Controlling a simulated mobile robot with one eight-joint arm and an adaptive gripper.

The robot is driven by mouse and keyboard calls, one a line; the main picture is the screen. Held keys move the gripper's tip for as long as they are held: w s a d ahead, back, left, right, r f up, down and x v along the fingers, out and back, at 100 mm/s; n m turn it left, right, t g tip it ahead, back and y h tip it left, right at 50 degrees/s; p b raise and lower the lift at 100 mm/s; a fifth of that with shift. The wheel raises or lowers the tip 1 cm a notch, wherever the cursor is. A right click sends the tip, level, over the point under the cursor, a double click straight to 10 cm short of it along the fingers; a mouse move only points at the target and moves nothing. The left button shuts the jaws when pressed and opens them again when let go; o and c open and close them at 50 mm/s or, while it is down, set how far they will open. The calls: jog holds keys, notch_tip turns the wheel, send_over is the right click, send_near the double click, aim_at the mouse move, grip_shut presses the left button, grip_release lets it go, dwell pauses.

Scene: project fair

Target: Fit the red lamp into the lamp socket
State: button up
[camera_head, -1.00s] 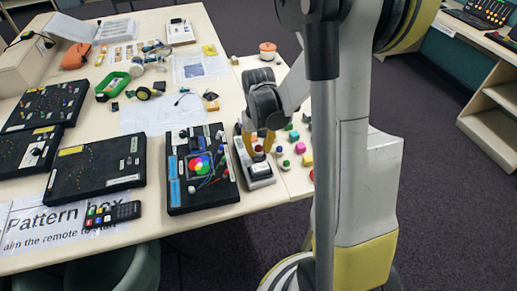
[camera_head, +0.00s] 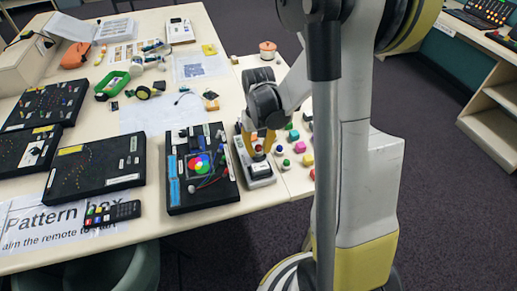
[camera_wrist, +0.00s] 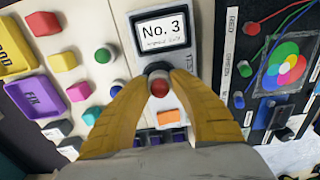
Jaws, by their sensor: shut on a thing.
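The red lamp (camera_wrist: 159,87) sits between the yellow fingertips of my gripper (camera_wrist: 159,84) in the wrist view. The fingers are shut on it. A dark round part shows just above the lamp; I cannot tell whether it is the lamp's base or the lamp socket. The wrist view shows this device's screen (camera_wrist: 165,30), reading "No. 3". Whether the lamp touches the device is hidden.
A black board with a colour wheel (camera_head: 199,165) stands close to the left of the device. Several coloured blocks and small round-topped pieces (camera_head: 293,135) lie to its right. More black boards (camera_head: 95,165) and a remote (camera_head: 112,213) are farther left. The table's front edge is close.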

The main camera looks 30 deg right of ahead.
jog(key=shift+f+b, duration=0.5)
jog(key=shift+f, duration=0.1)
jog(key=o, duration=1.4)
jog(key=shift+o, duration=0.2)
jog(key=shift+r, duration=0.1)
jog(key=shift+r+p, duration=2.5)
jog(key=shift+r, duration=1)
